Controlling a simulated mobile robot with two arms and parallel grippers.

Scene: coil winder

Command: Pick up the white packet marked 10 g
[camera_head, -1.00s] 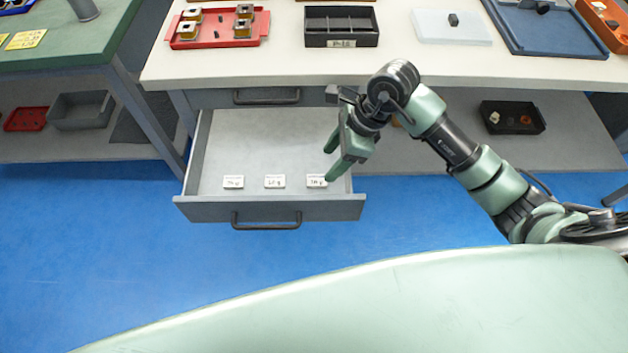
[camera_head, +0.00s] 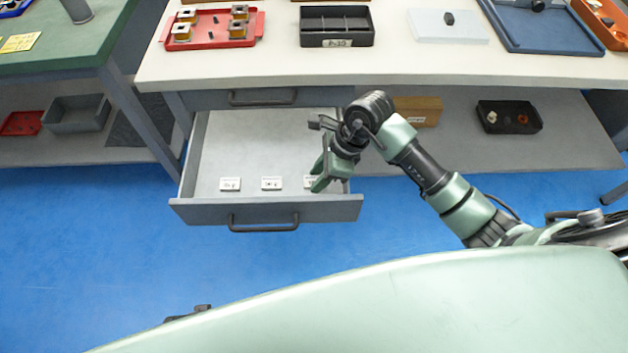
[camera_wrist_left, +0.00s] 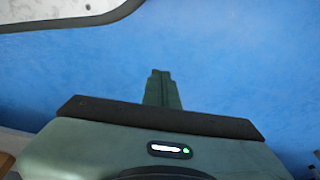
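An open grey drawer (camera_head: 270,211) holds three small white packets in a row: a left one (camera_head: 230,184), a middle one (camera_head: 271,184) and a right one (camera_head: 309,181). Their print is too small to read surely, so I cannot tell which is marked 10 g. My right gripper (camera_head: 317,178) points down into the drawer at the right packet and hides part of it. Whether its fingers are apart or closed on the packet is unclear. My left gripper (camera_wrist_left: 161,73) shows in the left wrist view with its fingers together, empty, over blue floor.
The drawer hangs under a pale bench (camera_head: 420,67) carrying a red tray (camera_head: 212,41), a black bin (camera_head: 336,39) and a blue tray (camera_head: 545,45). A shelf below holds a wooden box (camera_head: 418,110) and a black tray (camera_head: 510,130). A green table (camera_head: 80,48) stands left.

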